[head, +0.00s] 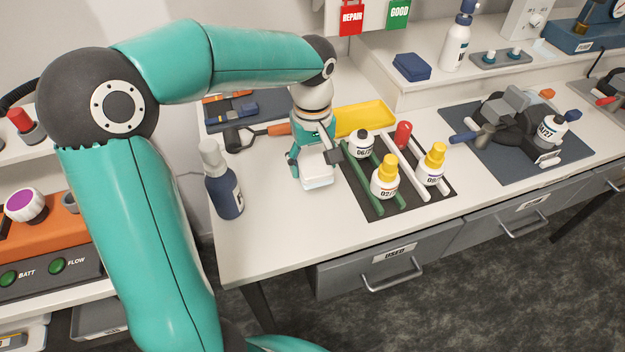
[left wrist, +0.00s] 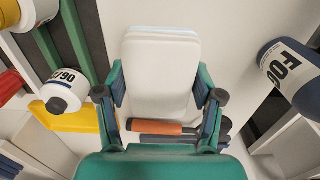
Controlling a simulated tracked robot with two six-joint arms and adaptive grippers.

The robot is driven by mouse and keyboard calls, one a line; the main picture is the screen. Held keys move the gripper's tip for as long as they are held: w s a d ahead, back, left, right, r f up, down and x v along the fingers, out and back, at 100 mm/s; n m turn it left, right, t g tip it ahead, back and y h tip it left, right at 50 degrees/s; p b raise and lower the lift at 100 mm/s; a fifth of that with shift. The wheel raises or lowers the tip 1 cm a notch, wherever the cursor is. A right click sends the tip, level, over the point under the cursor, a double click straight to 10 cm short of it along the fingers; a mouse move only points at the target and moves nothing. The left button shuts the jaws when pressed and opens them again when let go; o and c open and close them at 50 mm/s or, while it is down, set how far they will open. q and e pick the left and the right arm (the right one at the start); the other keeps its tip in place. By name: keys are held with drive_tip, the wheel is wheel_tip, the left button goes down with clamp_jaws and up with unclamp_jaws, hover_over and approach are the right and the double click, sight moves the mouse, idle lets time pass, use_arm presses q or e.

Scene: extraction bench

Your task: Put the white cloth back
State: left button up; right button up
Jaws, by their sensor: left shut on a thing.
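The white cloth (head: 316,172) is a folded white pad with a pale blue edge. My left gripper (head: 313,158) is shut on it, above the left part of the bench, left of the dark bottle rack (head: 376,208). In the left wrist view the cloth (left wrist: 160,75) is held between the two fingers of the left gripper (left wrist: 160,98). I cannot tell whether the cloth touches the bench top. My right gripper is not in view.
A spray bottle (head: 223,180) stands left of the cloth. An orange-handled tool (head: 279,129) and a yellow tray (head: 364,118) lie behind it. Several small bottles stand on the rack. A folded blue cloth (head: 412,66) lies on the raised shelf. The bench's front left is clear.

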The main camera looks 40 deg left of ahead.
sight(313, 161)
use_arm(q)
drive_tip(key=shift+f, duration=2.95)
drive_tip(key=shift+f, duration=0.2)
drive_tip(key=o, duration=1)
drive_tip(key=shift+r, duration=0.1)
wheel_tip(313, 161, up, 12)
drive_tip(key=shift+r, duration=0.15)
